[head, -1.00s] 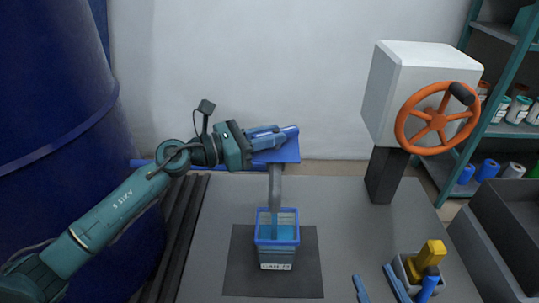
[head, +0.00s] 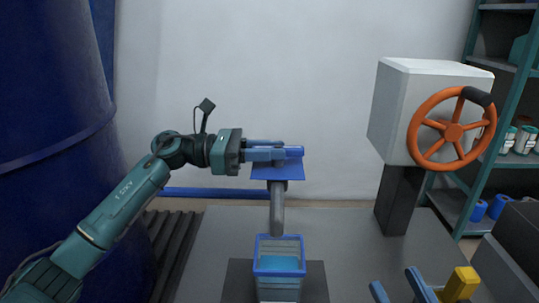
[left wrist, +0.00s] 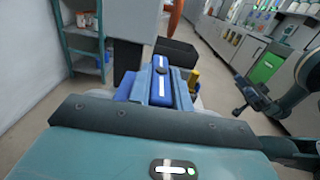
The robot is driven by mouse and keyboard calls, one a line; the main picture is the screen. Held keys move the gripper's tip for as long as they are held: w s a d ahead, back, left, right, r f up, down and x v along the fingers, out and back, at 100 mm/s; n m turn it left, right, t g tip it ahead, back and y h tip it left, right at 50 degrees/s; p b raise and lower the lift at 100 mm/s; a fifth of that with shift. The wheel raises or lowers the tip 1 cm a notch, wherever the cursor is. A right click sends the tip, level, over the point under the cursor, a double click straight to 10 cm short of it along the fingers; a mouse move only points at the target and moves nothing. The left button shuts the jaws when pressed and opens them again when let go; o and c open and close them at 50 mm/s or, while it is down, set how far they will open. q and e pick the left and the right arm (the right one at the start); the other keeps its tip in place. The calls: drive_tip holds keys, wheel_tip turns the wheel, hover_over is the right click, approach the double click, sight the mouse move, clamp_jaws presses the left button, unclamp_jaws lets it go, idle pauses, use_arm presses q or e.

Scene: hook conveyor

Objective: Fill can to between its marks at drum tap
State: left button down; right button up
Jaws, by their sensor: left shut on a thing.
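The can (head: 280,271) is a clear, blue-rimmed container standing upright under the grey tap spout (head: 278,208). Blue liquid stands inside it; its marks cannot be made out. No stream shows between spout and can. My left gripper (head: 283,153) is shut on the blue tap lever (head: 293,152), which lies about level above a blue plate (head: 278,172). The lever also shows between the fingers in the left wrist view (left wrist: 161,80). My right gripper (left wrist: 240,99) is empty and open in the left wrist view, away from the tap.
The blue drum (head: 50,150) stands at the left. A grey box with an orange handwheel (head: 453,131) rises on a post at the right.

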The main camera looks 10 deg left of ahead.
use_arm(q)
drive_tip(key=c, duration=1.3)
unclamp_jaws()
drive_tip(key=shift+a, duration=0.35)
drive_tip(key=shift+p+v, duration=1.15)
drive_tip(key=shift+v, duration=5.1)
use_arm(e)
drive_tip(key=shift+s+a+f+m+g+h, duration=0.15)
drive_tip(key=shift+f+m+g+h, duration=0.15)
drive_tip(key=shift+f, duration=0.2)
drive_tip(key=shift+s+f+m+g+h, duration=0.15)
drive_tip(key=shift+s+f+m+h, duration=0.05)
drive_tip(key=shift+f+m+h, duration=0.3)
drive_tip(key=shift+s+a+f+m+g+h, duration=0.15)
drive_tip(key=shift+f+m+g+h, duration=0.15)
drive_tip(key=shift+f, duration=0.2)
use_arm(q)
drive_tip(key=shift+f, duration=0.1)
use_arm(e)
drive_tip(key=shift+d, duration=0.1)
